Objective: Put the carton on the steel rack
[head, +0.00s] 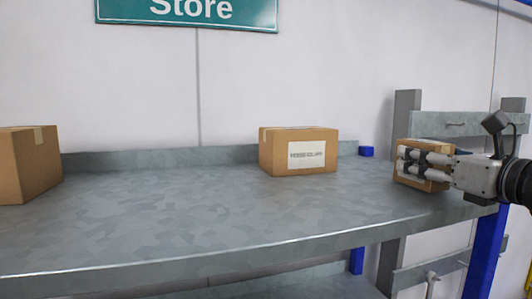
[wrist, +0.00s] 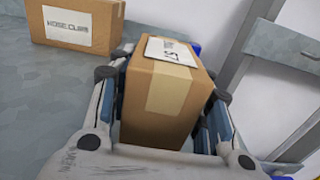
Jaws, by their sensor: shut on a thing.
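My gripper (head: 412,162) comes in from the right in the head view and is shut on a brown carton (head: 440,144). In the wrist view the held carton (wrist: 166,100) sits between the two fingers, with tape and a white label on it. The steel rack (head: 190,215) has a wide grey top shelf. The held carton is over or at the right end of this shelf; I cannot tell whether its underside touches.
A labelled carton (head: 298,152) stands near the shelf's back edge, left of the held one. Another carton (head: 28,163) stands at the far left. The shelf between the cartons is clear. A grey post (head: 405,108) rises behind my gripper.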

